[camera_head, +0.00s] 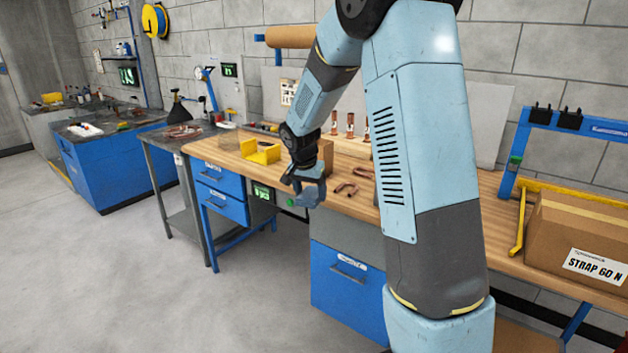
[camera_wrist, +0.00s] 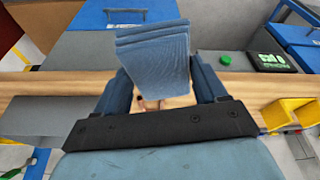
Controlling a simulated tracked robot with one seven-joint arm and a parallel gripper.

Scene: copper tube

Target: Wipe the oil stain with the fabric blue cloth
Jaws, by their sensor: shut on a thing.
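The blue cloth (camera_wrist: 153,58) is a folded stack of fabric between the two fingers of my gripper (camera_wrist: 160,80) in the wrist view. My gripper is shut on it. In the head view my gripper (camera_head: 303,180) hangs near the front edge of the wooden workbench (camera_head: 350,206), and the cloth (camera_head: 311,194) shows small and grey-blue at its end. The cloth appears raised, in front of the bench edge. I cannot make out an oil stain in either view; my arm hides part of the bench.
A yellow bin (camera_head: 262,153), bent copper tubes (camera_head: 345,189) and upright copper pieces (camera_head: 350,124) are on the bench. A cardboard box (camera_head: 575,240) stands at its right end. Blue drawers (camera_head: 225,205) are below. A dark-topped side table (camera_head: 178,136) adjoins on the left. The floor ahead is clear.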

